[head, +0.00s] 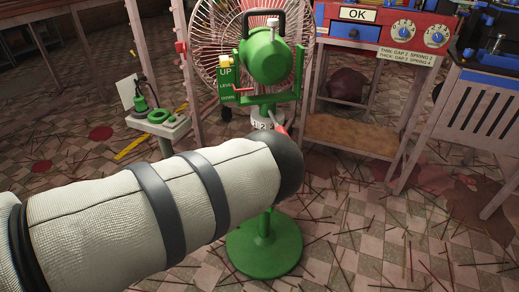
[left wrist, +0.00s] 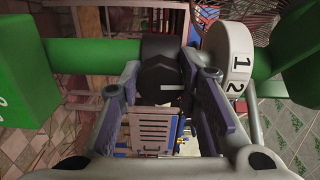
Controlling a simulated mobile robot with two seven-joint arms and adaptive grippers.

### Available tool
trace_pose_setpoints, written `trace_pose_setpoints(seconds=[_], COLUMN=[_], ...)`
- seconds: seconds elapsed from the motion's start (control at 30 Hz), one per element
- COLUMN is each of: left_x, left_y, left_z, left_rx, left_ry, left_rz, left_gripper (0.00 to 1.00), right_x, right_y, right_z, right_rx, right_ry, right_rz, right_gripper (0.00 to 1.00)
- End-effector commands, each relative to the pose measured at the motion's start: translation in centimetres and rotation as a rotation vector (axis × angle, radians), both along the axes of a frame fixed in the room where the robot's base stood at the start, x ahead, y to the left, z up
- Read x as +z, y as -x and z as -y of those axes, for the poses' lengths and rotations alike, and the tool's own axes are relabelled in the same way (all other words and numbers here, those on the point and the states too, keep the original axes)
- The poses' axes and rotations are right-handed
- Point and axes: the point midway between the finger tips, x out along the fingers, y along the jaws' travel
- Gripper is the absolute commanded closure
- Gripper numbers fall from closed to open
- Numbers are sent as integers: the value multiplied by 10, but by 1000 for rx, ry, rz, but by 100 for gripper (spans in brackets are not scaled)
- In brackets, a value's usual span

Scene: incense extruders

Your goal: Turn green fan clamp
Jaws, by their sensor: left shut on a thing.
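The green fan (head: 268,58) stands on a round green base (head: 264,246), with a white numbered ring (head: 260,122) on its pole. In the left wrist view the green pole (left wrist: 95,52) runs across the top, with the numbered ring (left wrist: 236,62) showing 1 and 2. Beside the ring is a dark clamp collar (left wrist: 160,62) with a pale mark lower down. My left gripper (left wrist: 163,88) is shut on this clamp, one finger on each side. In the head view my left arm hides the gripper and clamp. My right gripper is not in view.
A green UP/LEVEL/DOWN plate (head: 227,84) is on the fan's left. A small stand (head: 160,124) with green parts is at left. A red panel (head: 385,28) with knobs stands at back right, a slatted cabinet (head: 485,95) at far right. Thin sticks litter the tiled floor.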

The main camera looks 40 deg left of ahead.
Motion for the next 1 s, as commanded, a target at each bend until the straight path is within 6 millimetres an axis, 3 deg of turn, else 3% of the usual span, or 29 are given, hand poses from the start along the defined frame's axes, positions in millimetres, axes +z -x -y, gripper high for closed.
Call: trace_pose_setpoints(seconds=[0.37, 0.4, 0.47, 0.77, 0.87, 1.0], left_x=[-1, -1, -1, -1, -2, -1], left_y=[1, 1, 1, 2, 15, 52], left_z=[-1, -1, -1, 0, 4, 12], left_rx=[3, 2, 2, 1, 1, 1], left_ry=[-1, -1, -1, 0, 0, -1], left_rz=[-4, -3, -3, -2, -5, -8], left_gripper=[97, 60, 48, 48, 48, 48], right_x=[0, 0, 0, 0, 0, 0], right_y=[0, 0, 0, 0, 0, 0], right_z=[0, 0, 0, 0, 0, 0], right_rx=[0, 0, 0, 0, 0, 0], right_ry=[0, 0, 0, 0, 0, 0], right_rz=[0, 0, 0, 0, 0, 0], right_gripper=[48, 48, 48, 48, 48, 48])
